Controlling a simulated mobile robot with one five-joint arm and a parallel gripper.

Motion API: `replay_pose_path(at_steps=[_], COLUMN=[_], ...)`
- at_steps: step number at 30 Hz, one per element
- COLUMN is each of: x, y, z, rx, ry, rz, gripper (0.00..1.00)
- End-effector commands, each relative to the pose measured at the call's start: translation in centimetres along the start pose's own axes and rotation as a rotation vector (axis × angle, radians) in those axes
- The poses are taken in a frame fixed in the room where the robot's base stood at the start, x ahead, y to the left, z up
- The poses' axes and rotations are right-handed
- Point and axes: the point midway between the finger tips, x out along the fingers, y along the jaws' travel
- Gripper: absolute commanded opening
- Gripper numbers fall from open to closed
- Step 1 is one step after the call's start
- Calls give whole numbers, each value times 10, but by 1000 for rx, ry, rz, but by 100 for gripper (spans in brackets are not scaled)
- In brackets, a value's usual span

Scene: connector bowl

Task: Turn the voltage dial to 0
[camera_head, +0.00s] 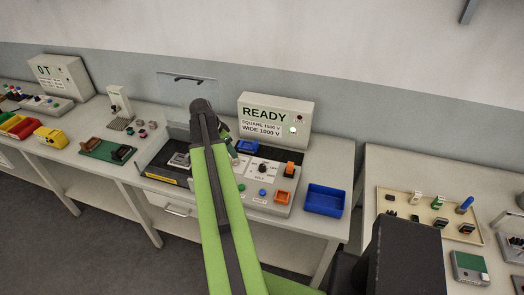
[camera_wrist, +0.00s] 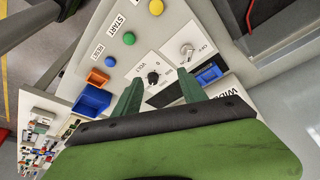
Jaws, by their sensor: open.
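The voltage dial (camera_wrist: 153,77) is a small black knob on a white plate with a printed scale and the word VOLT, in the wrist view. In the head view the dial (camera_head: 263,168) sits on the grey control panel, right of my arm. My gripper (camera_wrist: 163,88) shows two green fingers, apart and empty, pointing at the panel just short of the dial. The dial appears near the left finger's tip, and I cannot tell whether they touch. In the head view my gripper is mostly hidden behind my arm. The dial's exact setting is too small to read.
A silver OFF switch (camera_wrist: 187,50) sits beside the dial. Green (camera_wrist: 129,39), yellow (camera_wrist: 156,7) and blue (camera_wrist: 110,61) buttons are close by. A display box (camera_head: 275,120) reading READY stands behind the panel. A blue bin (camera_head: 325,200) is at the bench's right end.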

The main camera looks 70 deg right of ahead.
Motion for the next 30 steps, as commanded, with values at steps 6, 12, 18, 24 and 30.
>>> replay_pose_path(at_steps=[6,12,18,24,30], x=[5,12,38,82,126], y=[32,33,33,34,36], z=[-73,-73,-71,-71,-73], rx=[220,225,224,224,224], ry=[36,37,36,36,35], rz=[41,41,41,40,40], gripper=[49,49,49,49,49])
